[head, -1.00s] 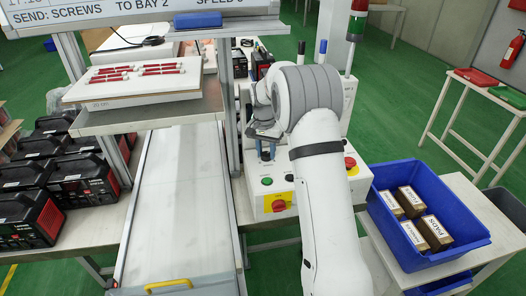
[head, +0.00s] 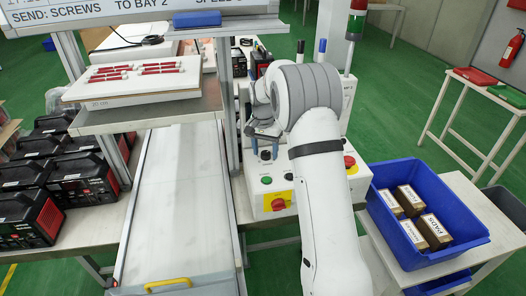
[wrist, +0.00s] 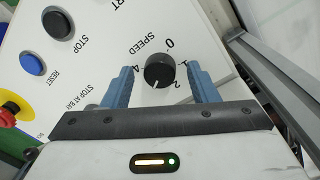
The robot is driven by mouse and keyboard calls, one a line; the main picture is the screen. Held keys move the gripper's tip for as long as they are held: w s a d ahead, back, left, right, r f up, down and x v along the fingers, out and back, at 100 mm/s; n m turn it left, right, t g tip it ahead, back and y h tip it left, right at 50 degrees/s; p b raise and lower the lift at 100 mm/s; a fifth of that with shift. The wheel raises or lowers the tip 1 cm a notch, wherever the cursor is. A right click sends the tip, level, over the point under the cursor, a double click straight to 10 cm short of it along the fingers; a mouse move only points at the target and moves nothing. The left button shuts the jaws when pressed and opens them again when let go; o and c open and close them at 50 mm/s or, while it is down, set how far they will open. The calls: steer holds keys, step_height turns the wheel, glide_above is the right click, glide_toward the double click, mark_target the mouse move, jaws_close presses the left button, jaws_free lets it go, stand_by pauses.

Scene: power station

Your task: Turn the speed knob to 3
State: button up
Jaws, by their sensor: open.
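The black speed knob (wrist: 158,71) sits on a white panel in the wrist view, with the word SPEED and the digits 0, 1, 2 and 4 around it. The digit 3 is not readable. A pale mark on the knob faces the lower side of the picture, near the 2; I cannot tell its exact setting. My gripper (wrist: 160,70) is open, with one blue finger on each side of the knob; contact is not clear. In the head view my gripper (head: 264,148) is over the control box (head: 305,195), and my arm hides the knob.
The panel also has a black STOP button (wrist: 58,25), a blue RESET button (wrist: 33,64) and a red stop button (wrist: 8,115). A metal post (head: 228,110) stands left of my gripper. A blue bin (head: 430,205) with boxes stands at right.

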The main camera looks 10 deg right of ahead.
mark_target(264, 152)
steer(key=r, duration=0.7)
steer(key=shift+w+a+r, duration=0.15)
steer(key=shift+a+r, duration=0.05)
steer(key=shift+r, duration=0.05)
steer(key=s+r+n+t, duration=0.15)
steer(key=s+r, duration=0.25)
steer(key=s, duration=0.5)
steer(key=s+r+n, duration=0.2)
steer(key=s+r, duration=0.2)
steer(key=s, duration=0.5)
steer(key=s+f+n+t, duration=0.1)
steer(key=s+f+n, duration=0.2)
steer(key=s, duration=1.5)
steer(key=shift+s+a+f+t+y, duration=0.25)
steer(key=shift+s+f+t+y, duration=0.05)
steer(key=shift+s+f+t, duration=0.1)
